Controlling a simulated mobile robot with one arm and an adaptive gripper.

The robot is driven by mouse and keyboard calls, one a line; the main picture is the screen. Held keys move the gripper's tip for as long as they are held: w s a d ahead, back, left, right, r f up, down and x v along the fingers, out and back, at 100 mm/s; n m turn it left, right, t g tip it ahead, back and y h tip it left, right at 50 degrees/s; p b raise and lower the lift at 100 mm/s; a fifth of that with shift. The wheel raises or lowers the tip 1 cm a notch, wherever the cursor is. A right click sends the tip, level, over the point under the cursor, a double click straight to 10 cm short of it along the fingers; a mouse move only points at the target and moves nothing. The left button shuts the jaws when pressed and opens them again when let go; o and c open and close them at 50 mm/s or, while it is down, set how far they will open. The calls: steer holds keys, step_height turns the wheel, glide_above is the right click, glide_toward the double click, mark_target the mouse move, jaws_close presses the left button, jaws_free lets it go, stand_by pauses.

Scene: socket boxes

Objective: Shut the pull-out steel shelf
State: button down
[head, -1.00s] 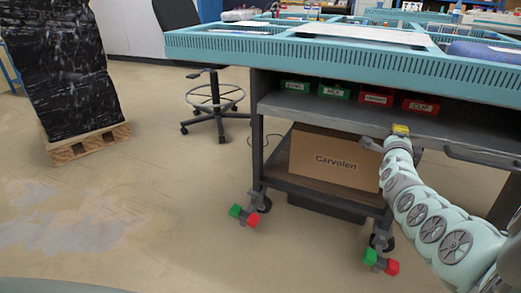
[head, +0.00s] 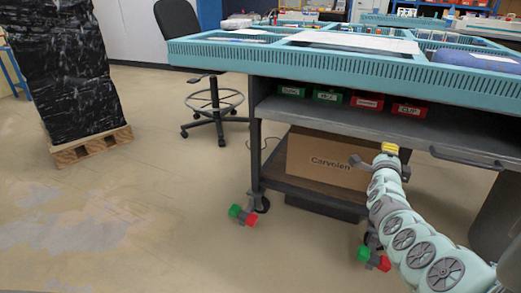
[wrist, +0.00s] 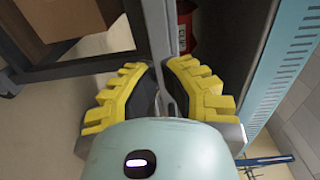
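The steel shelf (head: 350,118) is a dark grey plate under the teal bench top in the head view. Its front edge stands out toward me, and small red and green bins sit on it. My gripper (head: 390,148) has yellow-ridged fingers and is just in front of and below the shelf's front edge. The grey shelf edge (wrist: 160,30) runs just beyond the tips. I cannot tell whether they touch it.
A cardboard box (head: 325,160) sits on the lower shelf. A dark handle (head: 467,158) sticks out at the right. The teal bench top (head: 330,65) overhangs the shelf. A stool (head: 214,100) and a wrapped pallet load (head: 70,75) stand left; the floor between is open.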

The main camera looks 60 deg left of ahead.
steer(key=r+p+v, duration=0.1)
steer(key=p+v, duration=0.6)
steer(key=p, duration=0.2)
steer(key=shift+s+a, duration=0.25)
steer(key=shift+a, duration=0.1)
